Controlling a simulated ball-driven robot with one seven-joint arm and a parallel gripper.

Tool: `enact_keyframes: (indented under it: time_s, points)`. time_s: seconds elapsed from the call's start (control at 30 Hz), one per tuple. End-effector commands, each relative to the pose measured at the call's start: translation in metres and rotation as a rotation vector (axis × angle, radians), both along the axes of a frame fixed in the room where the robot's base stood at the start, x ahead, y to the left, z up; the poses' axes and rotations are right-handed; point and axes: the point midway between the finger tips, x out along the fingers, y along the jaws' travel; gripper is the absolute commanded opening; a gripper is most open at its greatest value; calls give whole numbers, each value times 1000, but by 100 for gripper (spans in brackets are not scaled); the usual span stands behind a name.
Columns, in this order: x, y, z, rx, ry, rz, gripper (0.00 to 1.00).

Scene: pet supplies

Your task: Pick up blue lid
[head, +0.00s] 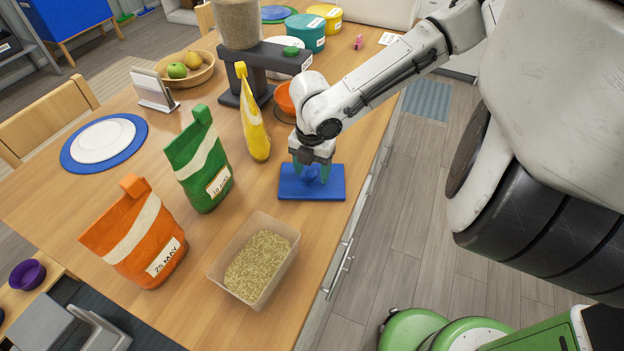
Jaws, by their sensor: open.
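The blue lid (330,187) is a flat rectangle lying on the wooden table near its right edge. A raised blue part shows at its middle. My gripper (311,174) points down right over the lid, with its teal fingers open on either side of the raised part. Whether the fingers touch the lid cannot be told from this view. The far part of the lid is partly hidden by my gripper.
An open container of grain (279,224) stands nearer the front. A yellow bag (256,135), green bag (205,170) and orange bag (137,240) stand to the left. An orange bowl (284,98) and dispenser (277,57) are behind my gripper.

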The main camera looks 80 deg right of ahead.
Motion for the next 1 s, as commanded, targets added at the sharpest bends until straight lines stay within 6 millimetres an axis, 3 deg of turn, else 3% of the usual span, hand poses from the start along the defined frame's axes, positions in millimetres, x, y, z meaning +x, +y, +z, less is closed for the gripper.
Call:
enact_keyframes:
  time_s: [0.1,0.7,1.0]
  points:
    - [0,0,0,0,0,0,58]
    - [0,0,1,0,0,0,1]
    - [0,0,2,-1,-1,0,0]
